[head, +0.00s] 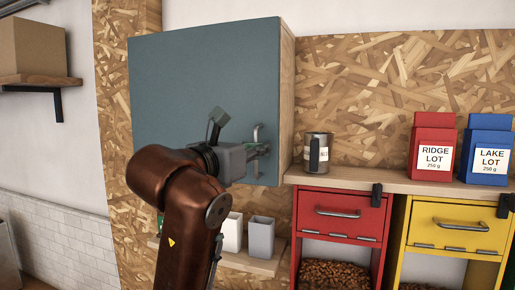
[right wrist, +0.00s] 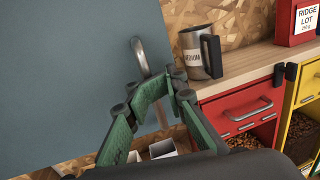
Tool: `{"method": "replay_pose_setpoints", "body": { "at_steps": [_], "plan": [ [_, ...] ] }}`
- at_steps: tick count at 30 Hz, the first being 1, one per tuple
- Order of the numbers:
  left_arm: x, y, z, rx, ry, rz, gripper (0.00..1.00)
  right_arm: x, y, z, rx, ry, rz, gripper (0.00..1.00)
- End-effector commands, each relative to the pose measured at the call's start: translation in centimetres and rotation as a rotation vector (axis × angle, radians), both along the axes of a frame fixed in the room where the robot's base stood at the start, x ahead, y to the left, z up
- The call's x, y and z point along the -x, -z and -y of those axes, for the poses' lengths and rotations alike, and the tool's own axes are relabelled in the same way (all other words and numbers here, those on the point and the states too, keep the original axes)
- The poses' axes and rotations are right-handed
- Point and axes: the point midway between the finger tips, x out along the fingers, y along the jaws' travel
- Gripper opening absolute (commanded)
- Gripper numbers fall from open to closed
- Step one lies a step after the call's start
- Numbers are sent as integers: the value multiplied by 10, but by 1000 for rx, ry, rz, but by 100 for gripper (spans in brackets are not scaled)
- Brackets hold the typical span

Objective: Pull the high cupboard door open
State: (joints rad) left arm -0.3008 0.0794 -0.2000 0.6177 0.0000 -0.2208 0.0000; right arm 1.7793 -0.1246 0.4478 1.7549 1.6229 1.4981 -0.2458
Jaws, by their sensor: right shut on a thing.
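The high cupboard (head: 200,80) hangs on the chipboard wall, with a flat blue-grey door and a pale wooden side. The door looks closed in the head view. Its upright metal handle (head: 257,135) is near the door's lower right edge. My right gripper (head: 262,149) is at the handle. In the right wrist view the green fingers (right wrist: 160,90) are shut around the lower part of the handle (right wrist: 139,57), whose upper bend stands out above them. My left gripper is in neither view.
Right of the cupboard, a shelf (head: 395,182) carries a metal mug (head: 317,153), a red bag (head: 432,146) and a blue bag (head: 486,149). Below are a red bin (head: 340,216) and a yellow bin (head: 455,227). Pale containers (head: 261,237) stand on a low shelf under the cupboard.

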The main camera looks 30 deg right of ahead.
Motion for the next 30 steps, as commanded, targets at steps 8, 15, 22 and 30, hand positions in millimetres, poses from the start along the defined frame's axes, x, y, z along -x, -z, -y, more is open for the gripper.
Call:
{"method": "replay_pose_setpoints", "body": {
  "at_steps": [8, 15, 22, 30],
  "plan": [
    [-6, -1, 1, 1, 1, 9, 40, -7, 1, -1, 5, -10, -10, 15],
    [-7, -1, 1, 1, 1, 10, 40, -6, 2, 0, 4, -7, -8, 15],
    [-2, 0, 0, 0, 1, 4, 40, -6, 2, -4, 4, -11, -10, 15],
    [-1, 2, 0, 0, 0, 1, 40, 5, 0, -21, 6, -10, -6, 15]
  ]
}}
